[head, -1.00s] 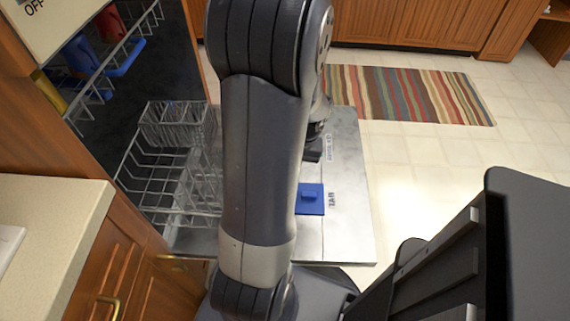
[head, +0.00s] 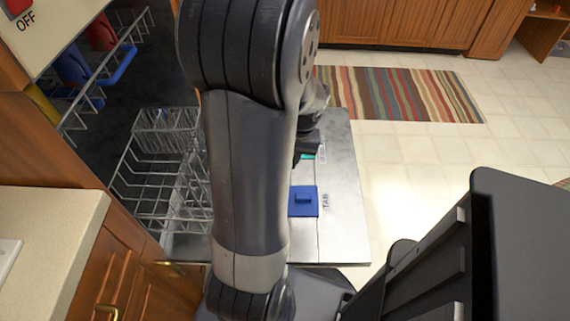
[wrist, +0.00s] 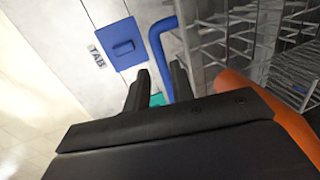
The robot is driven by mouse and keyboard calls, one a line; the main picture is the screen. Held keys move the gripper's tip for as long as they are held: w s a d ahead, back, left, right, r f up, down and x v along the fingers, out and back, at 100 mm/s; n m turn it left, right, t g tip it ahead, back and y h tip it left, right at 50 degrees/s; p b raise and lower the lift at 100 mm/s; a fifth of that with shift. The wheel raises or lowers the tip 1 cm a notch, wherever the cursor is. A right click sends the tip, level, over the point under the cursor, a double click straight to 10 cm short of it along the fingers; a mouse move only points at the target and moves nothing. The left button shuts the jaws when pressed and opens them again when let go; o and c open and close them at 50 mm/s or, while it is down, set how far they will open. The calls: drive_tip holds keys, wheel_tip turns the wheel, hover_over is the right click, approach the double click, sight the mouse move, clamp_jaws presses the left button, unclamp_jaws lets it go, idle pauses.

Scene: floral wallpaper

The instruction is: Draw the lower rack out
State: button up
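The lower rack (head: 152,182) is a grey wire basket standing over the inner end of the lowered dishwasher door, partly hidden by my arm in the head view. In the wrist view its wires (wrist: 235,40) fill the upper right. A bent blue bar (wrist: 160,45), apparently the rack's handle, runs down in front of the wires. My gripper (wrist: 160,70) is open; its two dark fingers appear on either side of the bar's lower part. I cannot tell whether they touch it. In the head view my gripper (head: 308,148) is partly hidden behind my arm, over the door.
The open door (head: 340,220) is flat and carries a blue dispenser lid (head: 303,201), with a teal patch (head: 307,157) beside my gripper. An upper rack with a blue handle (head: 119,66) is above. A counter (head: 50,225) is at left.

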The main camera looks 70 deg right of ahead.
wheel_tip(320, 180, up, 7)
drive_tip(key=s+p, duration=0.1)
drive_tip(key=shift+s+d+f, duration=0.15)
drive_tip(key=shift+d+f, duration=0.05)
drive_tip(key=shift+f, duration=0.15)
drive_tip(key=f+b, duration=0.1)
drive_tip(key=f, duration=0.2)
drive_tip(key=w+f, duration=0.1)
drive_tip(key=f, duration=0.3)
drive_tip(key=w+f+b, duration=0.1)
drive_tip(key=f, duration=0.2)
drive_tip(key=shift+a+f+b, duration=0.35)
drive_tip(key=shift+a, duration=0.05)
drive_tip(key=shift+w+r, duration=0.15)
drive_tip(key=shift+w, duration=0.2)
drive_tip(key=shift+s+a, duration=0.1)
drive_tip(key=shift+a, duration=0.05)
